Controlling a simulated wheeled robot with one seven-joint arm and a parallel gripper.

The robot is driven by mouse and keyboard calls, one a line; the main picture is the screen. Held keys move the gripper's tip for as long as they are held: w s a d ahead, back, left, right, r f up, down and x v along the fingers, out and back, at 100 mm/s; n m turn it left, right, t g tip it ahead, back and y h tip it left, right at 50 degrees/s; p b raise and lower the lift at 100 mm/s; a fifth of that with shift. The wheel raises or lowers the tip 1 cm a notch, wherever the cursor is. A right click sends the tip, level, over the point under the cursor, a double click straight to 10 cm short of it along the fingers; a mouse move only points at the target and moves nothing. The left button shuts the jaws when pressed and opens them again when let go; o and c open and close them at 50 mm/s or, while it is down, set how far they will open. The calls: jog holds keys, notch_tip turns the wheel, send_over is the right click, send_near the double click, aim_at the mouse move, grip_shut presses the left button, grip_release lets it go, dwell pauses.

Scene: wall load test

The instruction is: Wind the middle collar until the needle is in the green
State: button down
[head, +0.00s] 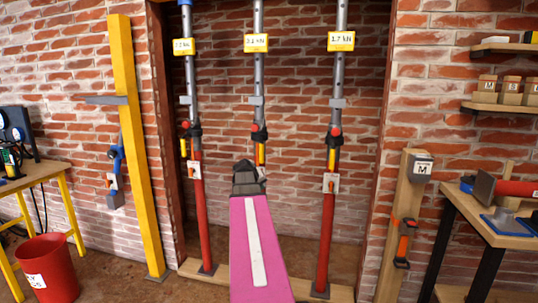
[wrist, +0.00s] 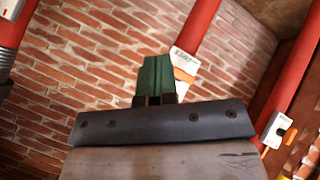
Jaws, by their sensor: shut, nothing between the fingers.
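Three upright props stand in the brick recess, grey above and red below. The middle prop's dark collar (head: 259,133), with a red part on it, sits about halfway up. A yellow load box reading about 2.1 kN (head: 256,43) is above it. No needle or green band can be made out. My gripper (head: 248,170) is in front of the middle prop, below the collar and apart from it in the picture. In the wrist view its green fingers (wrist: 156,76) are together and empty. They overlap a white tag with an orange part (wrist: 184,64) on a red tube.
The left prop (head: 201,225) and right prop (head: 325,240) flank the middle one closely. A yellow post (head: 135,150) and red bin (head: 48,270) stand left. A wooden post (head: 398,225) and workbench (head: 500,225) stand right.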

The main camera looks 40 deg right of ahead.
jog(key=s+d+r+m+t+y, duration=0.7)
jog(key=d+r+m+t+y, duration=0.4)
jog(key=d+r+m+t, duration=0.25)
jog(key=w+a, duration=0.4)
jog(key=w, duration=0.8)
jog(key=shift+a+f+n+t, duration=0.35)
jog(key=shift+a+n, duration=0.05)
jog(key=shift+n, duration=0.05)
